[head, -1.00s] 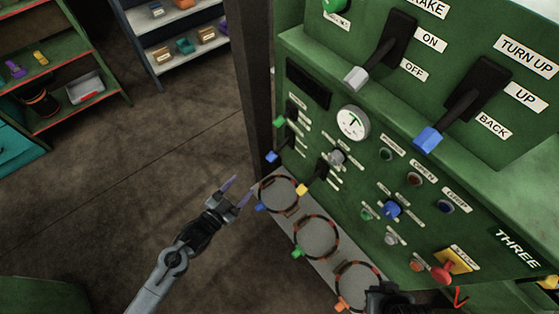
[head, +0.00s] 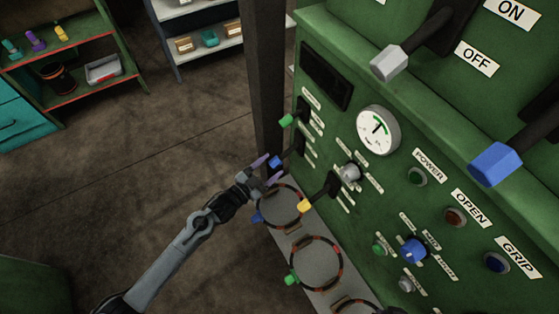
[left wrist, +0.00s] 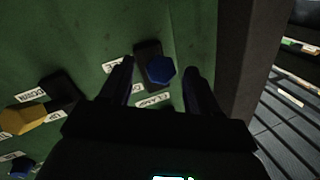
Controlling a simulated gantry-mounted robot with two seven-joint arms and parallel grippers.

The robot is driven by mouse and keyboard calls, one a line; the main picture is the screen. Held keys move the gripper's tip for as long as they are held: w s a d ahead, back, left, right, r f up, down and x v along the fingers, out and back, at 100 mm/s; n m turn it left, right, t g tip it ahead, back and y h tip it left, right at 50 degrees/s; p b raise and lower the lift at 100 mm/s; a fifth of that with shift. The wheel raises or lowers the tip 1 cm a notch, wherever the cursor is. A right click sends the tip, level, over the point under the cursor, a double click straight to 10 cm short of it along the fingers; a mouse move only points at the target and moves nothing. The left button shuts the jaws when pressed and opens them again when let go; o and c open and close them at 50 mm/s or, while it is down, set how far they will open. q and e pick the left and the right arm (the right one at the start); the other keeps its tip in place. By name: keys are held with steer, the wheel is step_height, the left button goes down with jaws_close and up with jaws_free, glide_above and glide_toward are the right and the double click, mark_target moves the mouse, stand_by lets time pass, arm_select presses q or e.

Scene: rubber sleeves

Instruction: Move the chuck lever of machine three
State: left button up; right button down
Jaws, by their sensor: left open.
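The green machine panel (head: 330,115) carries a small blue-tipped lever (head: 276,161) on its left side, below a green-tipped lever (head: 287,120). My left gripper (head: 274,167) is open at this blue tip. In the left wrist view, the blue hexagonal tip (left wrist: 161,69) stands between the two spread fingers (left wrist: 160,72), with a gap on each side. White labels sit around this lever; one seems to read CLAMP. A yellow-tipped lever (head: 305,205) stands to the right and also shows in the wrist view (left wrist: 22,119). My right gripper is not in view.
Larger levers with a grey tip (head: 388,63) and a blue tip (head: 495,164) stick out above. Rings (head: 315,262) lie on a grey ledge below the panel. A dark post (head: 264,90) stands just left of the panel. Shelves (head: 75,60) stand at the back left.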

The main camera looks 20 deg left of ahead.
mark_target(279, 158)
arm_select(q)
steer(key=shift+b+x, duration=0.55)
steer(key=shift+x, duration=1.8)
jaws_close()
